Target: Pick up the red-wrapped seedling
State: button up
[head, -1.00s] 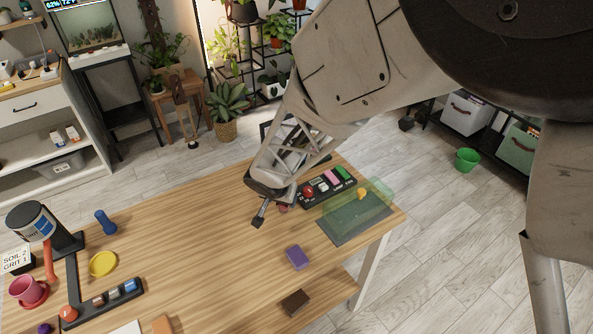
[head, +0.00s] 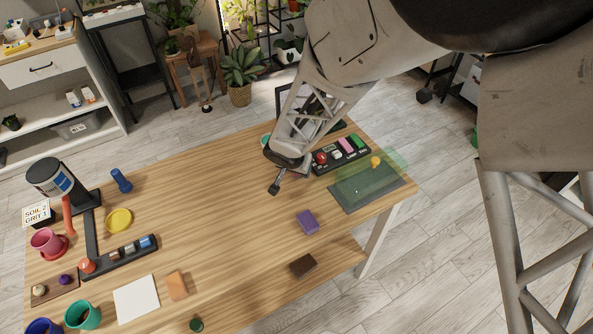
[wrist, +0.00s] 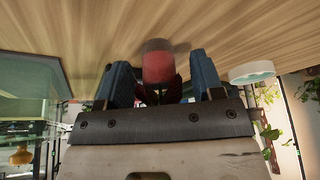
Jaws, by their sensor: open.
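The red-wrapped seedling (wrist: 158,66) shows in the wrist view as a red cylinder against the wooden table. It appears between the two blue fingers, with dark reddish parts just below it in the picture. My gripper (wrist: 162,82) is open around that space, and I see no finger pressed on the red wrap. In the head view my gripper (head: 274,187) is over the table's far right part, and the seedling is hidden behind it.
A black tray of coloured items (head: 341,153) and a dark green mat (head: 365,187) under a translucent green box lie right of the gripper. The table (head: 215,215) middle is clear.

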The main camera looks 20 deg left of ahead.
jog(key=shift+c, duration=0.2)
jog(key=c, duration=0.9)
jog(key=shift+r, duration=0.1)
jog(key=shift+c, duration=0.2)
jog(key=shift+r, duration=0.85)
jog(key=shift+s+r, duration=0.1)
jog(key=shift+r, duration=0.8)
jog(key=shift+s+d+r, duration=0.2)
jog(key=shift+s+d, duration=1.25)
jog(key=shift+s, duration=0.75)
jog(key=shift+s+d+r, duration=0.25)
jog(key=shift+s+d, duration=1.15)
jog(key=shift+s, duration=0.85)
jog(key=shift+s+d+r, duration=0.2)
jog(key=shift+s+d, duration=1.25)
jog(key=shift+s, duration=0.75)
